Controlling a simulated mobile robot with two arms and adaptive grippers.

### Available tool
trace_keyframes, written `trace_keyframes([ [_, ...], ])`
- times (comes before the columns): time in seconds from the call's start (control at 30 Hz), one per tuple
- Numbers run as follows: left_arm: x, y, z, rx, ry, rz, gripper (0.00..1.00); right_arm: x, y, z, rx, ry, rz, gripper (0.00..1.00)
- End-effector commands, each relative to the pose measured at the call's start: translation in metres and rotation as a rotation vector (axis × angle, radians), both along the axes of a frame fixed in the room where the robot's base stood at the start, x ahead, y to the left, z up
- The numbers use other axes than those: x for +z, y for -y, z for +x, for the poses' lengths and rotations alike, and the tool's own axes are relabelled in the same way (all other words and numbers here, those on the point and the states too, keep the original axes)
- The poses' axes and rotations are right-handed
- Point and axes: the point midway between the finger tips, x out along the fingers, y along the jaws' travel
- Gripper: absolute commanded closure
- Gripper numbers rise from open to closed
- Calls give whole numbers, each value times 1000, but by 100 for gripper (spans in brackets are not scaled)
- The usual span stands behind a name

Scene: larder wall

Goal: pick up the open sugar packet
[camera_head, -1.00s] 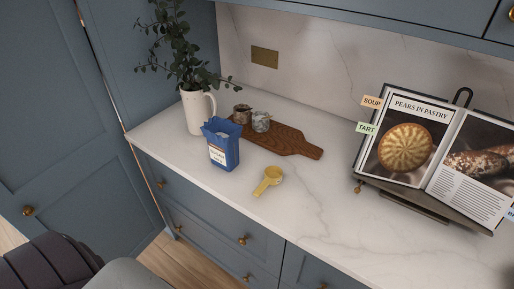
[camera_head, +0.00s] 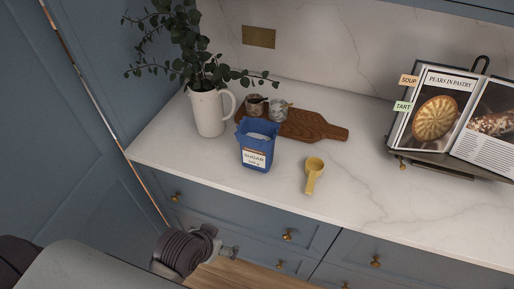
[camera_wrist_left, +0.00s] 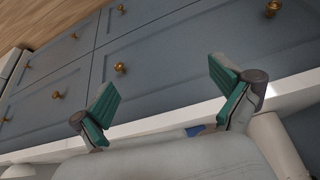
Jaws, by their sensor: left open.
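The blue sugar packet (camera_head: 257,146) stands upright on the marble counter in the head view. Its top is open and white sugar shows inside. A small blue patch, likely the packet (camera_wrist_left: 194,131), shows at the counter edge in the left wrist view. In that view my left gripper (camera_wrist_left: 165,95) is open and empty, its green-padded fingers spread before the drawer fronts. In the head view my left arm reaches in at the bottom left, below and in front of the counter, apart from the packet. My right gripper is not in view.
A white jug (camera_head: 209,112) with leafy stems stands left behind the packet. A wooden board (camera_head: 316,126) with two small jars lies behind it. A yellow scoop (camera_head: 313,173) lies to its right. A cookbook (camera_head: 440,120) on a stand is farther right.

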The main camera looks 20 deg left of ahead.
Motion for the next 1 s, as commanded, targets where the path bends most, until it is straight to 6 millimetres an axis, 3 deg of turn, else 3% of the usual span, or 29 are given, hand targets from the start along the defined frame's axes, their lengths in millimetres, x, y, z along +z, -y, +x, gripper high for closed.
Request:
trace_keyframes([
  [0.03, 19, 3, 20, 14, 89, -17, 0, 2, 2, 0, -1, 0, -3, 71],
  [0.2, 51, 9, 74, 44, 333, -51, 0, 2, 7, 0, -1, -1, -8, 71],
  [0.5, 90, 17, 134, 77, 640, -87, 0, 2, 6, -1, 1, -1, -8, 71],
  [0.67, 94, 19, 154, 81, 693, -92, 0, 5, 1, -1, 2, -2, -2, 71],
  [1.0, 71, 22, 211, 81, 690, -92, 0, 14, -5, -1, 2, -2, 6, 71],
])
